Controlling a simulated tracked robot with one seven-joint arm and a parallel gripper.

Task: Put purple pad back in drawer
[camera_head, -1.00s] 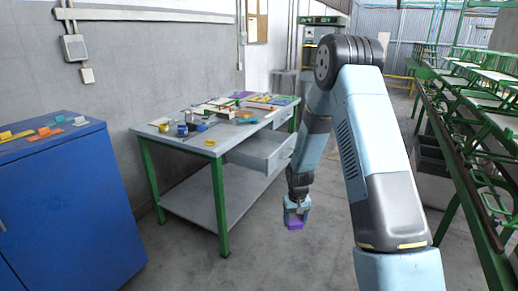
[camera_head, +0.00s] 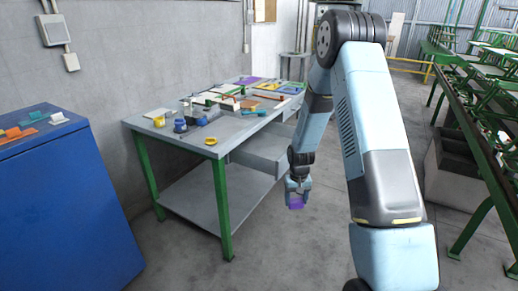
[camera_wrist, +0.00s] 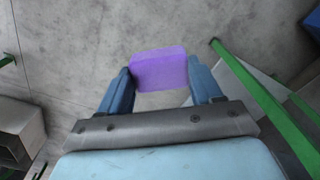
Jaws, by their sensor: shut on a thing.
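The purple pad (camera_head: 296,202) is a small block at the end of my arm. My gripper (camera_head: 297,187) is shut on it and holds it in the air over the floor, to the right of the workbench. In the wrist view the pad (camera_wrist: 159,69) sits between the two fingertips of my gripper (camera_wrist: 160,80). The grey drawer (camera_head: 257,160) stands pulled out from the right side of the workbench (camera_head: 222,137), under its top. The pad is apart from the drawer, to its right. The drawer's inside is mostly hidden in the head view.
Blue, yellow and other small items (camera_head: 180,124) crowd the workbench top. A blue cabinet (camera_head: 66,210) stands at the left. Green racks (camera_head: 470,130) and a grey bin (camera_head: 455,170) stand at the right. The concrete floor (camera_head: 300,255) between is clear.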

